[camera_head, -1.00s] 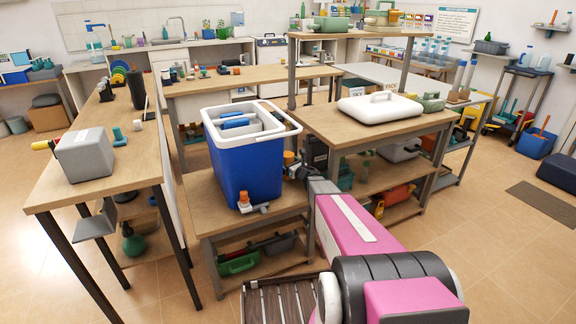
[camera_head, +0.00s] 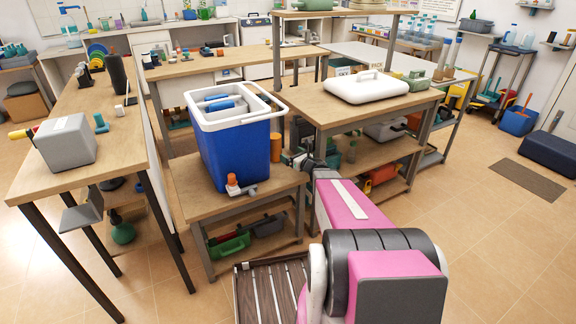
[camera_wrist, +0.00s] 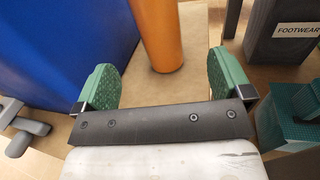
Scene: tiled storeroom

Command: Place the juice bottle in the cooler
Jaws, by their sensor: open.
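The cooler (camera_head: 236,155) is a blue box with a white rim, standing open on a low wooden table; blue and white items show inside. An orange cylinder, apparently the juice bottle (camera_head: 275,147), stands just right of the cooler. In the wrist view the orange bottle (camera_wrist: 157,35) rises ahead, its base roughly between my fingers, and its top is cut off. My gripper (camera_wrist: 165,70) is open, with green pads on either side of the bottle's line and a gap to each. The cooler's blue wall (camera_wrist: 60,45) is close to the left finger. In the head view my gripper (camera_head: 302,162) is small and partly hidden.
A dark box labelled FOOTWEAR (camera_wrist: 285,35) and a green item (camera_wrist: 285,115) stand right of my gripper. A white lid (camera_head: 366,88) lies on the higher table to the right. Open floor is at the right.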

